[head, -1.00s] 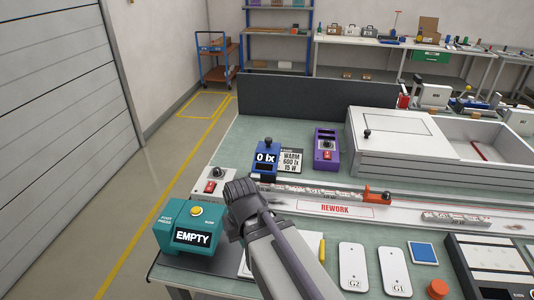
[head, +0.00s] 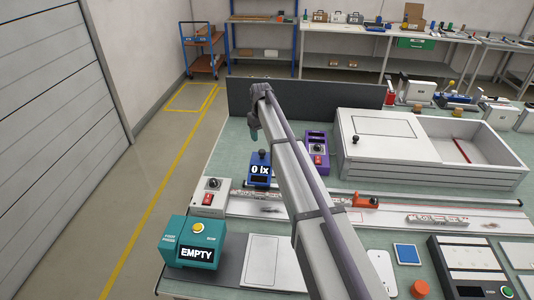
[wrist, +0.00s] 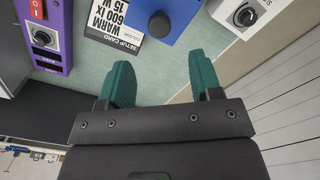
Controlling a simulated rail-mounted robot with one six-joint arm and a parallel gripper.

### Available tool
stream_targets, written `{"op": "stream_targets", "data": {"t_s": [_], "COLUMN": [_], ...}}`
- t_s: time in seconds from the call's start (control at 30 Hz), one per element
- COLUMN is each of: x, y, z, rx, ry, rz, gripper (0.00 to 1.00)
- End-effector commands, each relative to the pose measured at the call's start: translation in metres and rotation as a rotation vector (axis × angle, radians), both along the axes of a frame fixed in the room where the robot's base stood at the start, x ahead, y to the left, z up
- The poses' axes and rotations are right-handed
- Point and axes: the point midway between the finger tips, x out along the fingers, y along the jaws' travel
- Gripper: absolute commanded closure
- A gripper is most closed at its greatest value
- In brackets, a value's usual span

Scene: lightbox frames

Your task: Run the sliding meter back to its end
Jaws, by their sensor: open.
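The blue meter (head: 260,177), its display reading "0 lx", stands near the left end of the white rail (head: 295,212). It has a black knob on top. In the wrist view the meter (wrist: 150,12) and its round knob (wrist: 160,25) lie just beyond the fingertips. My gripper (head: 254,132) appears above and behind the meter in the head view. Its teal fingers (wrist: 160,62) are apart with nothing between them. The knob is in line with the gap, not between the fingers. Height above the meter is hard to tell.
A purple box (head: 317,148) with a red switch stands right of the meter. A grey switch box (head: 208,196) is left of it. An orange-red piece (head: 366,201) sits farther right on the rail. A dark panel (head: 300,98) stands behind. A teal box (head: 193,243) reads "EMPTY".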

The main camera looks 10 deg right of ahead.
Motion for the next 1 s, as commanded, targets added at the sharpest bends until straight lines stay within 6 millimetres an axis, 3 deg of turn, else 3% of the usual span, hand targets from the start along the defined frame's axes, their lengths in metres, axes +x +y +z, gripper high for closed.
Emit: {"op": "stream_targets", "data": {"t_s": [0.03,0.2,0.4,0.73,1.0], "x": [0.000,0.000,0.000,-0.001,-0.001], "y": [0.000,0.000,0.000,0.000,0.000], "z": [-0.016,-0.058,-0.096,-0.097,-0.097], "rx": [0.000,0.000,0.000,0.000,0.000], "ry": [0.000,0.000,0.000,0.000,0.000], "rz": [-0.001,-0.001,-0.002,-0.002,-0.002], "gripper": [0.41,0.41,0.41,0.41,0.66]}}
